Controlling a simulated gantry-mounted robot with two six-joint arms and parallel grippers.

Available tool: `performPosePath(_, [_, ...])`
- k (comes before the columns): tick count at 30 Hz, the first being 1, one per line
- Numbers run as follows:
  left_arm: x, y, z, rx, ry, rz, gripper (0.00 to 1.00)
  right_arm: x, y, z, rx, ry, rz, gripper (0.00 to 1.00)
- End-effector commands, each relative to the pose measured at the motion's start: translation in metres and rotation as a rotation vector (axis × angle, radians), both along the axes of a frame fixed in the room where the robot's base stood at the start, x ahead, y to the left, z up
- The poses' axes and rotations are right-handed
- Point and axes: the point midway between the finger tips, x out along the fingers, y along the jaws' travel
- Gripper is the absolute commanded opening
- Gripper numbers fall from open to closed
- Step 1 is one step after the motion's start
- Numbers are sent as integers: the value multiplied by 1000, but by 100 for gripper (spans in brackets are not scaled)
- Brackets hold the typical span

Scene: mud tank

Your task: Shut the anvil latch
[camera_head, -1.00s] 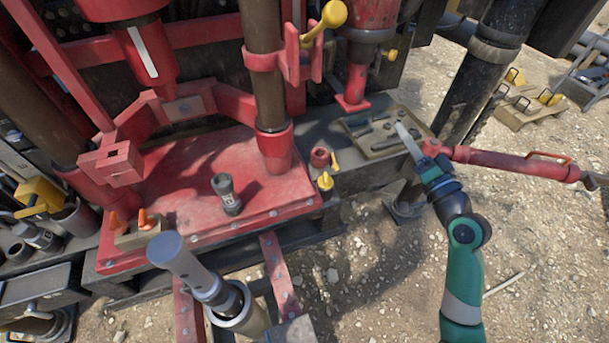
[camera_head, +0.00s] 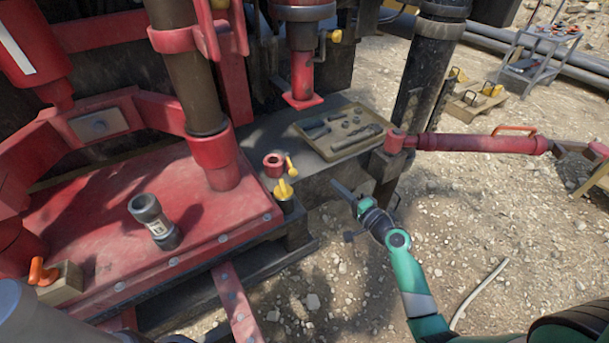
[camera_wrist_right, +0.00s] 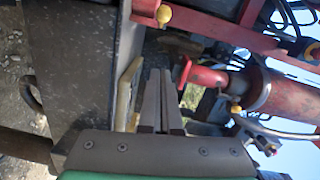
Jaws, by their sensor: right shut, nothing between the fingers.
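I cannot tell for sure which part is the anvil latch. A small red ring fitting (camera_head: 274,163) with a yellow lever (camera_head: 291,166) stands on the dark ledge beside the red deck (camera_head: 100,205). A yellow knob (camera_head: 284,190) sits just in front of it, at the deck's corner. An orange handle (camera_head: 42,271) on a block is at the far left. My right gripper (camera_head: 338,187) is to the right of the yellow knob, apart from it, beside the dark ledge. In the right wrist view its fingers (camera_wrist_right: 159,75) are together and empty. My left gripper is out of view.
A tray (camera_head: 343,152) of tools lies on the ledge behind my right gripper. A red horizontal bar (camera_head: 475,143) reaches right from the tray's corner.

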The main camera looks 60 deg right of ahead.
Motion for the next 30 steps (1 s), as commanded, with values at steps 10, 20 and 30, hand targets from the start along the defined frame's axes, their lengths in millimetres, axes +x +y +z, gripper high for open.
performPosePath(10, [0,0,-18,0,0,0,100,57,-28,-5,-3,-1,3,0])
performPosePath(20, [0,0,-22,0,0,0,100,104,-22,-7,0,2,4,0])
performPosePath(30, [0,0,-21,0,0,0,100,111,-13,-10,0,-1,0,0])
